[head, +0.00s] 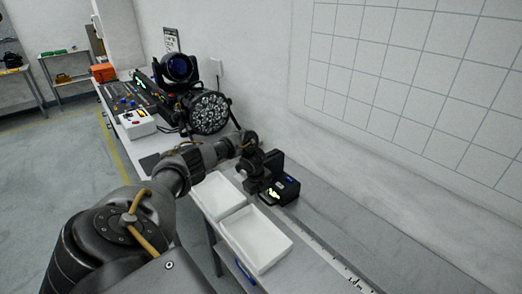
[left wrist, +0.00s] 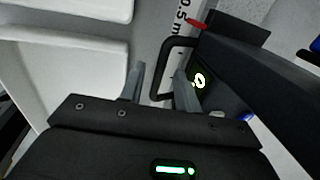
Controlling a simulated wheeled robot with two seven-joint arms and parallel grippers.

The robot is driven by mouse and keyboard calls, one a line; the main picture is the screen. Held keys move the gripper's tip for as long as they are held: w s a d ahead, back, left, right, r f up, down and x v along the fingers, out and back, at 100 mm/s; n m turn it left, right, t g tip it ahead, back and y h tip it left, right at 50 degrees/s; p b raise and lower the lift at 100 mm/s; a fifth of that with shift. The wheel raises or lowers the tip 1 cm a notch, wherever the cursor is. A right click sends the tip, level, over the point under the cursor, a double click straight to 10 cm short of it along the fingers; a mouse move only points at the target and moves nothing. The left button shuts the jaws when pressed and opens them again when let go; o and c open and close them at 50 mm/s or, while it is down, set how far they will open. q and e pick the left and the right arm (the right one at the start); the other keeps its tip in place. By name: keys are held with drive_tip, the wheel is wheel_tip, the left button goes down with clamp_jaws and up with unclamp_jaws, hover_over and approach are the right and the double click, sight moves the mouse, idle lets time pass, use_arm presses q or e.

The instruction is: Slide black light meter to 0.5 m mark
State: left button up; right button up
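The black light meter (head: 283,191) with a lit display sits on the bench by the wall in the head view. In the left wrist view the meter (left wrist: 221,92) shows a round glowing readout and a black loop handle (left wrist: 160,70). My left gripper (head: 256,178) is at the meter's near left side. In the left wrist view its fingers are apart, one on each side of the handle's outer bar, with no clear contact. A white scale strip (left wrist: 176,42) reads "0.5 m", with a red marker (left wrist: 196,25) beside it. My right gripper is not in view.
Two white trays (head: 262,262) stand along the bench's front side, close to the left gripper. Stage lights (head: 208,113) and a control desk (head: 130,98) fill the bench's far end. The scale strip (head: 318,246) runs along the bench, clear toward the near right.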

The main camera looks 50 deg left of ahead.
use_arm(q)
wheel_tip(320, 180, up, 11)
drive_tip(key=s, duration=0.2)
drive_tip(key=shift+f+p, duration=0.2)
drive_tip(key=shift+p, duration=0.2)
idle(0.5)
